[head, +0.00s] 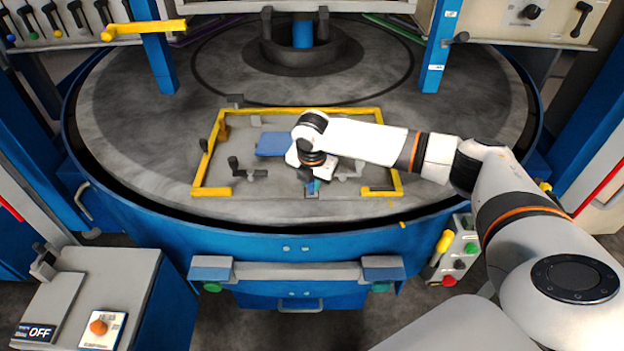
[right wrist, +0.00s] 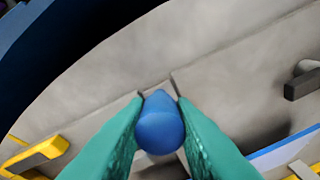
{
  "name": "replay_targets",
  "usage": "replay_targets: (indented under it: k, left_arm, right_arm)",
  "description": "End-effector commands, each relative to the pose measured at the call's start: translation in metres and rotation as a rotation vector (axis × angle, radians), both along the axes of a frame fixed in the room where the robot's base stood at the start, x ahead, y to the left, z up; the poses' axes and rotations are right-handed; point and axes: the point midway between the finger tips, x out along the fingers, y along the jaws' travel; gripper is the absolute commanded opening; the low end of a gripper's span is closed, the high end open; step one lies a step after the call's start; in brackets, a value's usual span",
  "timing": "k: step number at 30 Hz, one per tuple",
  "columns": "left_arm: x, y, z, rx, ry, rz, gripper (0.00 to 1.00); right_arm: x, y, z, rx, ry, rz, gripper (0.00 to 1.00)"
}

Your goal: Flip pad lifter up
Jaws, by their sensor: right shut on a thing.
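A blue rounded knob (right wrist: 160,124), which looks like the end of the pad lifter, sits between the two teal fingers of my right gripper (right wrist: 158,112) in the right wrist view. The fingers are shut on it from both sides. In the head view my right gripper (head: 313,186) points down near the front edge of the grey plate, inside the yellow frame. The lifter there is mostly hidden under my wrist, so its tilt cannot be told. A flat blue pad (head: 271,144) lies behind and left of my wrist. My left gripper is not in view.
The yellow frame (head: 204,161) surrounds the work area on the round grey table (head: 130,120). Dark clamp handles (head: 236,165) stand left of my gripper. Blue posts (head: 437,50) rise behind, and a control box (head: 458,248) stands at the front right.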

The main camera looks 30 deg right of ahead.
Motion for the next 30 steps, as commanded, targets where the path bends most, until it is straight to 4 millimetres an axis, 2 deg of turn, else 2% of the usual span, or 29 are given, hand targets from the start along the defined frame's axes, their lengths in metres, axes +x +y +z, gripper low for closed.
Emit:
replay_targets:
  k: [1,4,5,10,16,20,30]
  left_arm:
    - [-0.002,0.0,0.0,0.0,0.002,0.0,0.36]
    - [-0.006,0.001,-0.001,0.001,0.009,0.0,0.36]
    - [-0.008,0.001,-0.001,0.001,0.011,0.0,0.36]
    - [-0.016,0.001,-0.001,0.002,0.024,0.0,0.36]
    - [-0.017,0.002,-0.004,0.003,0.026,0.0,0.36]
    - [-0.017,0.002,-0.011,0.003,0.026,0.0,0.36]
    - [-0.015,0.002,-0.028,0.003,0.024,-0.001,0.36]
  right_arm:
    - [0.0,0.0,0.0,-0.001,-0.001,0.002,0.26]
    - [0.0,0.0,0.0,-0.001,-0.001,0.002,0.43]
    - [0.0,0.0,0.0,-0.001,-0.001,0.002,0.45]
    - [0.0,0.0,0.0,0.0,-0.001,0.001,0.45]
    - [-0.001,0.001,0.006,0.0,-0.003,0.002,0.45]
    - [-0.004,0.003,0.025,0.0,-0.006,0.003,0.45]
    - [-0.018,0.012,0.093,0.001,-0.006,0.002,0.45]
